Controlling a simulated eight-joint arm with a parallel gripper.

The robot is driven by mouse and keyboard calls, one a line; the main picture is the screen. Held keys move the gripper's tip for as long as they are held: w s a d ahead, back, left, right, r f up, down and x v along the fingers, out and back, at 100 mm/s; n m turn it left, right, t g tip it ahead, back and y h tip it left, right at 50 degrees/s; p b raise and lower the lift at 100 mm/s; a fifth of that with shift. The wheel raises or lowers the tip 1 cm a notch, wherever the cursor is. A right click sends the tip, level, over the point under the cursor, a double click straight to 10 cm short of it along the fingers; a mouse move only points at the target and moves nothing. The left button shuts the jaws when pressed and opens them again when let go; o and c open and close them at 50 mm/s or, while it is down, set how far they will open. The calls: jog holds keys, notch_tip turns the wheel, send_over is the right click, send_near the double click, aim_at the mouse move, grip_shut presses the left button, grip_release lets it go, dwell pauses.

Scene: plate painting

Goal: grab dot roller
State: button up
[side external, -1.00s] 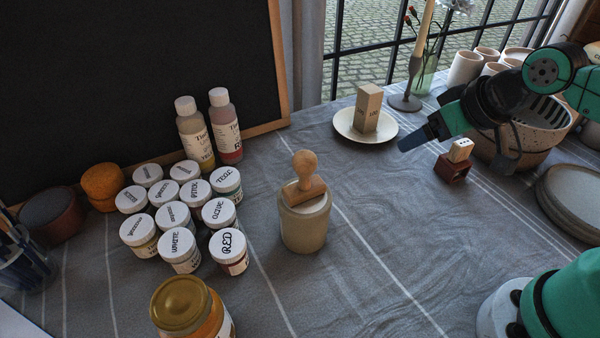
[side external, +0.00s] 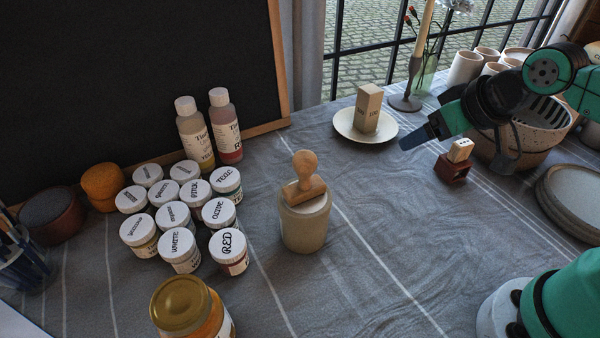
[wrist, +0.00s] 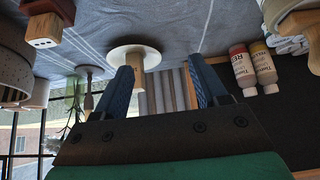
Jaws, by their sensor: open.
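A wooden tool (side external: 305,178) with a round knob and a bar-shaped base rests on top of a beige jar (side external: 305,225); I cannot tell for sure if it is the dot roller. A pale block with dark dots (side external: 460,149) sits in a dark red holder (side external: 454,168) and also shows in the wrist view (wrist: 42,42). My gripper (side external: 413,140) is above the cloth, left of the holder and right of the jar. Its blue fingers (wrist: 160,66) are apart with nothing gripped; the plate and its block appear beyond them in the wrist view.
A wooden block (side external: 368,108) stands on a cream plate (side external: 350,133). Lidded paint jars (side external: 180,245), two bottles (side external: 225,130) and a gold-lidded jar (side external: 182,303) are at left. A bowl (side external: 535,145) and stacked plates (side external: 560,205) are at right. The central cloth (side external: 390,230) is clear.

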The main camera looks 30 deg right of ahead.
jog(key=n, duration=0.1)
jog(key=n+g+h, duration=0.7)
jog(key=n+h, duration=0.5)
jog(key=n, duration=0.2)
send_near(460, 143)
jog(key=w+d+f, duration=0.1)
jog(key=d+f, duration=0.1)
jog(key=d, duration=0.1)
jog(key=shift+s+d+f+n+g+h, duration=0.15)
jog(key=shift+f+n+g+h, duration=0.1)
jog(key=shift+n+g+h, duration=0.15)
jog(key=shift+s+d+f+n+g+h, duration=0.1)
jog(key=shift+d+f+n+g+h, duration=0.15)
jog(key=shift+n+g, duration=0.2)
jog(key=shift+x, duration=2.65)
jog(key=shift+w, duration=0.1)
jog(key=shift+c, duration=0.2)
grip_shut()
